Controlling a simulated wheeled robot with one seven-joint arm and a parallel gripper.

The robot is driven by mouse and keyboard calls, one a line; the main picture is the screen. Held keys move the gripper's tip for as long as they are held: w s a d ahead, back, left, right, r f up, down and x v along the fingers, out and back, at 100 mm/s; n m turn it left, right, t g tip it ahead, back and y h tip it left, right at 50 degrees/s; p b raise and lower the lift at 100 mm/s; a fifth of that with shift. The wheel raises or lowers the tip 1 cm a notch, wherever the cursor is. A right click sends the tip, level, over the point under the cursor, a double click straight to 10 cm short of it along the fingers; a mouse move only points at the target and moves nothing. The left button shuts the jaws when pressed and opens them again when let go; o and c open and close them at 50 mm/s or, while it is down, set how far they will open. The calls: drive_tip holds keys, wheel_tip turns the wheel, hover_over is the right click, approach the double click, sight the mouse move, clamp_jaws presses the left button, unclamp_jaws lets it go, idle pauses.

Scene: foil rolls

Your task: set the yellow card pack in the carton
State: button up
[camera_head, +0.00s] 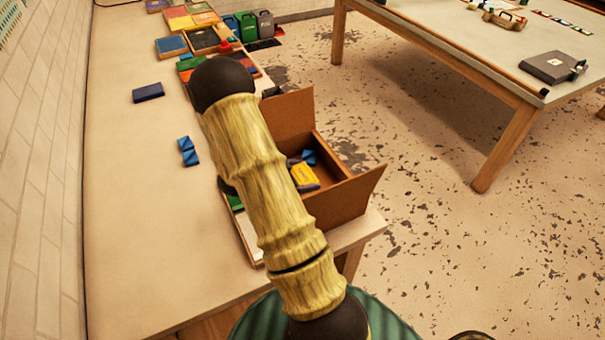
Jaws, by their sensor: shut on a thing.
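The yellow card pack (304,174) shows inside the open brown carton (345,200), near its left side. Greyish fingertips of my gripper (301,174) appear on both sides of the pack and look shut on it. My arm crosses in front and hides the rest of the gripper and the carton's left part. I cannot tell whether the pack touches the carton's floor. A blue piece (309,157) lies in the carton just behind the pack.
The carton stands with flaps spread at the table's (130,260) right edge. Blue packs (188,151) and a dark blue box (148,92) lie to the left. Several coloured boxes crowd the far end. A second table (440,50) stands right, across open floor.

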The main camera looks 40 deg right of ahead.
drive_tip(key=shift+f, duration=0.25)
drive_tip(key=o, duration=0.9)
drive_tip(key=shift+s+a+f, duration=0.1)
drive_tip(key=shift+s+f, duration=0.05)
drive_tip(key=shift+o, duration=0.2)
drive_tip(key=shift+r, duration=0.55)
drive_tip(key=b+v, duration=0.1)
drive_tip(key=v, duration=1.1)
drive_tip(key=shift+r, duration=0.3)
